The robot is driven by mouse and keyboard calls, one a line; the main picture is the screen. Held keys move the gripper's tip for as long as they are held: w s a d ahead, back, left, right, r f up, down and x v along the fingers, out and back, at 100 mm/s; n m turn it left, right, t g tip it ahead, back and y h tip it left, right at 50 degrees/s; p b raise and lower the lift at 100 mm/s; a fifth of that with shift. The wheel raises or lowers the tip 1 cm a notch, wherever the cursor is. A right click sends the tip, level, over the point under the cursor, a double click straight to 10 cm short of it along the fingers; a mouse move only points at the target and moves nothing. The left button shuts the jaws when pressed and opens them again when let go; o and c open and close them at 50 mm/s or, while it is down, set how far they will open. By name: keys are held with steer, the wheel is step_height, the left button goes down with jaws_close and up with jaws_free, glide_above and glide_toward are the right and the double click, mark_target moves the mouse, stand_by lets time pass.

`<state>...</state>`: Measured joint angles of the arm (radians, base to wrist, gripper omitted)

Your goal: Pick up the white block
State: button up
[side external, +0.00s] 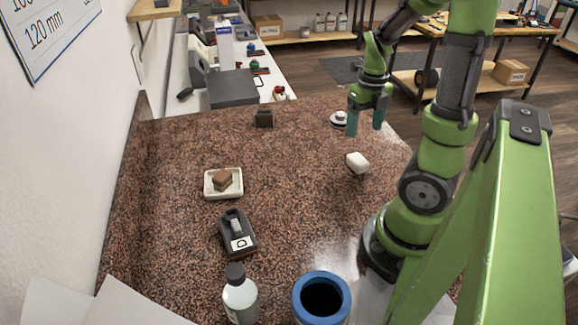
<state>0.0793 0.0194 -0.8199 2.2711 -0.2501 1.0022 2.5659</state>
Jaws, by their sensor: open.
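The white block (357,161) is small with rounded edges. It is on the right side of the speckled brown counter (300,215), with a dark part or shadow under its lower edge. My gripper (366,128) hangs above the counter, higher in the picture than the block. Its two teal fingers point down and stand apart, with nothing between them. The gripper does not touch the block.
A round white item (339,118) is close to my gripper. A white dish (209,190) holds a brown block (222,180). A black tape dispenser (239,240), bottle (240,297), blue-rimmed cup (321,299) and small dark item (264,117) stand around. The counter's middle is clear.

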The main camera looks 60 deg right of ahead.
mark_target(358, 158)
steer(key=f, duration=1.1)
steer(key=shift+a, duration=0.2)
steer(key=c, duration=1.1)
steer(key=shift+r, duration=0.1)
